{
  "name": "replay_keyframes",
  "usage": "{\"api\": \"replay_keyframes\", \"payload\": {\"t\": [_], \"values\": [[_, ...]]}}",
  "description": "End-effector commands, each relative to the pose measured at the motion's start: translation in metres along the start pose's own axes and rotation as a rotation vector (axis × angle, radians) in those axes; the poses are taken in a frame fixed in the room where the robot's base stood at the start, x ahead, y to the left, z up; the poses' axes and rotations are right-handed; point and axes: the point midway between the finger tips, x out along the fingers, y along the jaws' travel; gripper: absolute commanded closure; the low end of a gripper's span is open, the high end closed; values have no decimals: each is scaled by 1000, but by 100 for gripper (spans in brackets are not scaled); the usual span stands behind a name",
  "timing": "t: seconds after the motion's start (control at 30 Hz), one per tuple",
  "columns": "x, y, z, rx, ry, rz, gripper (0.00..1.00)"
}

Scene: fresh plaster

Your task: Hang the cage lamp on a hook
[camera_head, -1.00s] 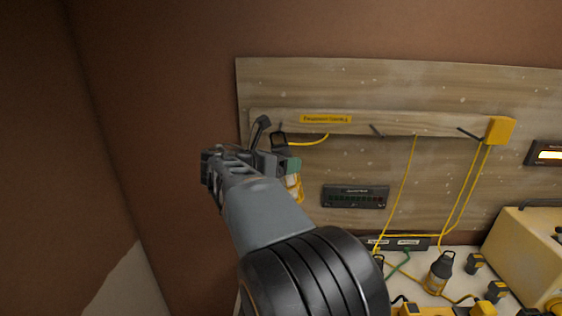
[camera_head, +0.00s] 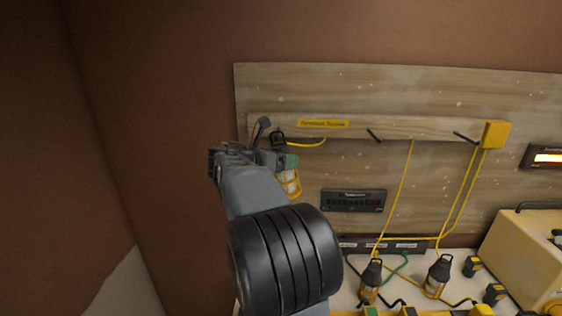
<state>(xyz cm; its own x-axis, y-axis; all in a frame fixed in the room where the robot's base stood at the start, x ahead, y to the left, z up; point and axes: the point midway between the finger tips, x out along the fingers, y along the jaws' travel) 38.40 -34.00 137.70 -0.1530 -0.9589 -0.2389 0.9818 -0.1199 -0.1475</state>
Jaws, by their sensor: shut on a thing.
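My gripper (camera_head: 268,160) is shut on a cage lamp (camera_head: 291,184) at the left end of the hook rail (camera_head: 424,128). The lamp hangs upright, with its yellow cage below the jaws and its black top loop (camera_head: 278,139) above them. The loop overlaps the rail's left end in the picture; I cannot tell whether it is around a hook there. A middle hook (camera_head: 374,135) and a right hook (camera_head: 465,138) are bare dark pegs. Two more cage lamps, one on the left (camera_head: 371,282) and one on the right (camera_head: 437,277), stand on the bench.
The rail is on a wooden board (camera_head: 300,85) with a yellow box (camera_head: 496,134) at its right end. Yellow cords hang below it beside a dark panel (camera_head: 353,200). A yellow case (camera_head: 525,250) and several small yellow-black items crowd the bench.

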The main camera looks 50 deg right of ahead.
Motion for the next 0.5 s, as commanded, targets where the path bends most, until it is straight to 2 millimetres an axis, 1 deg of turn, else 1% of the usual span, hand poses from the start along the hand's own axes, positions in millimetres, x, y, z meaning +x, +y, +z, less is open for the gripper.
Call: {"api": "replay_keyframes", "payload": {"t": [0.5], "values": [[22,23,7,0,-1,0,61]]}}
